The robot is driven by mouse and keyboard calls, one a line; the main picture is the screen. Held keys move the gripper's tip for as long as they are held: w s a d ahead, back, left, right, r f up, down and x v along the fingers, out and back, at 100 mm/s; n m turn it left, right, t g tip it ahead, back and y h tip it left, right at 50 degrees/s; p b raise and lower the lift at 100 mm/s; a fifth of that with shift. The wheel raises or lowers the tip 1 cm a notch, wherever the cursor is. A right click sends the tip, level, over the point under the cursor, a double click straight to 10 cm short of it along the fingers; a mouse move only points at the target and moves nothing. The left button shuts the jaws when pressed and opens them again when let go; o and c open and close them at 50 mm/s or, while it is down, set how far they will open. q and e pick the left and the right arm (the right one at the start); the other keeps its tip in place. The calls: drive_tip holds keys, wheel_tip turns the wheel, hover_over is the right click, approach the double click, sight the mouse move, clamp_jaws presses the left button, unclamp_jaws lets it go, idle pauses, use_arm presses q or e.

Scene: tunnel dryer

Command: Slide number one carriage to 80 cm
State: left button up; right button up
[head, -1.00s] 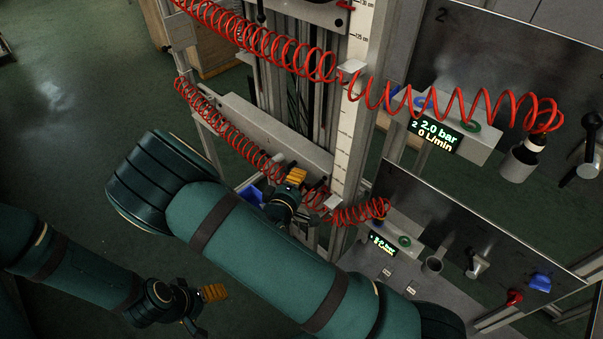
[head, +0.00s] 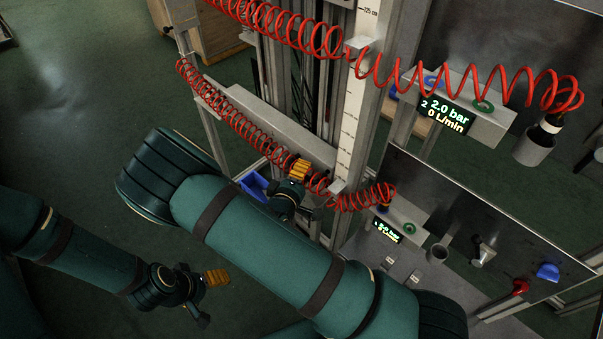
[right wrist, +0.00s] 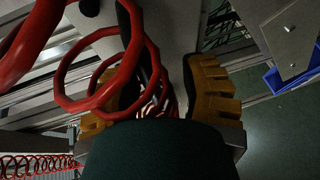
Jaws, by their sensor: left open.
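The lower carriage (head: 270,130), a long grey plate on the vertical frame, has a small pointer tab (head: 337,186) beside the white scale (head: 347,140). The scale's marks near the tab are too small to read. I cannot make out a number on this carriage. My right gripper (head: 297,183) is at the front of the lower carriage, by the red coiled hose. In the right wrist view its orange-backed fingers (right wrist: 163,85) are apart, with red hose coils between and in front of them. My left gripper (head: 207,290) is open and empty, over the floor at lower left.
An upper red hose (head: 390,75) hangs across the frame to the upper panel (head: 520,60), whose display (head: 447,115) reads 2.0 bar, 0 L/min. A lower panel (head: 450,220) has a blue knob and a red valve handle. A blue bin (head: 254,185) sits behind my right arm.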

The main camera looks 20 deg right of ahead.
drive_tip(key=shift+r, duration=0.1)
drive_tip(key=v, duration=1.2)
idle(0.4)
